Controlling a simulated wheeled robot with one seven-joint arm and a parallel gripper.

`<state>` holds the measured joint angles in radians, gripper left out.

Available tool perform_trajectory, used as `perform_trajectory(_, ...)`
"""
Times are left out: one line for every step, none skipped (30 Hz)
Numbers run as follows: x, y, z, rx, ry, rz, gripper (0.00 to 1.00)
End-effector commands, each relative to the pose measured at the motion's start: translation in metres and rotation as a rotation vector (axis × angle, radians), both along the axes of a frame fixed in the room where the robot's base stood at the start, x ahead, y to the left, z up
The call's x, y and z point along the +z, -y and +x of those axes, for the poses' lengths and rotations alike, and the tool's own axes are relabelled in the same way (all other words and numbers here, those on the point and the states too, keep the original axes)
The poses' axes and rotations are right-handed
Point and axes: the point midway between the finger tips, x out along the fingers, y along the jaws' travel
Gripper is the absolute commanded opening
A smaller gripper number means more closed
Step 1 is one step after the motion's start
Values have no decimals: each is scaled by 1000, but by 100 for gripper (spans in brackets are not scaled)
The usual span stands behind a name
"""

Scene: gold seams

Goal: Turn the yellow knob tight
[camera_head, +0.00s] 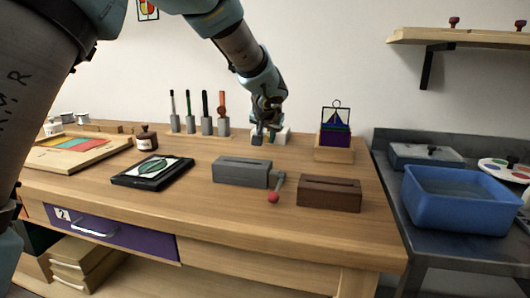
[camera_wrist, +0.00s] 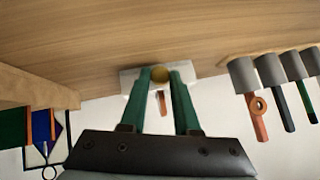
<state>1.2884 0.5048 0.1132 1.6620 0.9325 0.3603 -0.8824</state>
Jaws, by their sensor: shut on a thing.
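The yellow knob (camera_wrist: 160,74) shows in the wrist view as a round brass-yellow top on a white block (camera_wrist: 128,80). My gripper (camera_wrist: 161,77) has its two green fingers on either side of the knob, shut on it at the fingertips. A small orange-brown piece (camera_wrist: 162,103) shows between the fingers, nearer the wrist. In the head view my gripper (camera_head: 258,138) is at the back of the bench, at the white block (camera_head: 283,136). The knob is hidden there behind my gripper.
Upright tools (camera_head: 206,115) stand in grey holders left of my gripper. A framed coloured glass piece (camera_head: 336,135) stands in a wooden stand to the right. A grey slotted block (camera_head: 241,172), a red-tipped tool (camera_head: 275,190) and a brown slotted block (camera_head: 329,193) lie in front.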

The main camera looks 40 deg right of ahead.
Motion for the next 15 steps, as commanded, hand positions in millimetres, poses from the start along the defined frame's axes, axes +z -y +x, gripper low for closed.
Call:
perform_trajectory(-8, 2, -2, -4, 26, 14, 0)
perform_trajectory(-8, 2, -2, -2, 41, 23, 0)
perform_trajectory(-7, 2, -3, -4, 59, 36, 0)
perform_trajectory(-7, 2, -3, -3, 72, 44, 0)
perform_trajectory(-7, 2, -3, -1, 84, 52, 0)
perform_trajectory(-6, 2, -3, -2, 98, 61, 0)
perform_trajectory(-6, 2, -3, -3, 108, 68, 0)
perform_trajectory(-5, 2, -3, -2, 117, 74, 0)
perform_trajectory(-5, 2, -3, -2, 128, 80, 0)
perform_trajectory(-4, 2, -3, -1, 135, 85, 0)
perform_trajectory(-4, 2, -3, -2, 141, 90, 0)
perform_trajectory(-4, 2, -3, -2, 148, 94, 0)
perform_trajectory(-3, 2, -3, -2, 152, 97, 0)
perform_trajectory(-3, 2, -3, -3, 156, 100, 0)
perform_trajectory(-3, 2, -3, -2, 160, 102, 0)
